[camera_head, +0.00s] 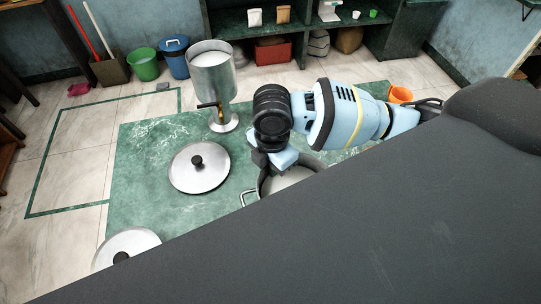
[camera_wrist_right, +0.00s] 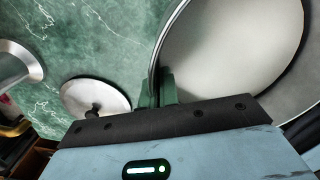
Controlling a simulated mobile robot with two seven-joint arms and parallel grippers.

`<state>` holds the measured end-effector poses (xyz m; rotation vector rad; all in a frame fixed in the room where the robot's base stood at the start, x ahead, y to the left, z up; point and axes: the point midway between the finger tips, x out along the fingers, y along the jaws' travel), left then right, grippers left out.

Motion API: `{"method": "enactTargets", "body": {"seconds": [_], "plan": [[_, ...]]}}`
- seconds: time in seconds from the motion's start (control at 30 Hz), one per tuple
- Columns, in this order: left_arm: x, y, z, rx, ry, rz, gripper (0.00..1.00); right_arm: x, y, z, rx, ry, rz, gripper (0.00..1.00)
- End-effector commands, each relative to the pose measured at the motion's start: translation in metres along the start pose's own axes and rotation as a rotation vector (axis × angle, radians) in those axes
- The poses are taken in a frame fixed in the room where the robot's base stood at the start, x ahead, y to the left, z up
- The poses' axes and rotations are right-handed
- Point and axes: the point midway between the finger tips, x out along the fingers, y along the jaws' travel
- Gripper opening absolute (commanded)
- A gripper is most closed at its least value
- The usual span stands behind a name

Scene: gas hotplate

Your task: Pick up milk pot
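The milk pot (camera_head: 289,178) is a metal pot with pale contents on the green marble top; a side handle shows at its left. In the head view, a dark shape hides its lower part. My right gripper (camera_head: 281,161) reaches down at the pot's rim. In the right wrist view, the pot (camera_wrist_right: 225,45) fills the upper right. The two dark green fingertips of the right gripper (camera_wrist_right: 158,88) are close together, with the rim running down between them. They look shut on the rim. My left gripper is in neither view.
A lid (camera_head: 199,168) lies left of the pot, and another lid (camera_head: 126,247) lies at the near left edge. A tall metal dispenser (camera_head: 213,78) with a tap stands behind. An orange cup (camera_head: 400,94) is at the right.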

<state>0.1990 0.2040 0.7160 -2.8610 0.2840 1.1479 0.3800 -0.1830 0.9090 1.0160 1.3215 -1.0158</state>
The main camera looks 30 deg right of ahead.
Motion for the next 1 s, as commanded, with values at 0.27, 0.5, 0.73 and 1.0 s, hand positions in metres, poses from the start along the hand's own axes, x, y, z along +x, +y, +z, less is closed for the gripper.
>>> {"method": "enactTargets", "body": {"seconds": [0.27, 0.5, 0.73, 1.0], "plan": [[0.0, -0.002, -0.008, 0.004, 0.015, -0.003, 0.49, -0.009, -0.049, -0.034, -0.005, 0.003, 0.005, 0.0], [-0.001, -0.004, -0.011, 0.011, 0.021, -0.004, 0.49, -0.011, -0.077, -0.053, -0.003, 0.001, 0.004, 0.0], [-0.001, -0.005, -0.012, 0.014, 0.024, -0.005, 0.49, -0.012, -0.089, -0.062, -0.001, 0.001, 0.003, 0.0], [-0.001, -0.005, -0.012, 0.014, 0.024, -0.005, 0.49, -0.012, -0.091, -0.063, 0.0, 0.001, 0.003, 0.0]]}}
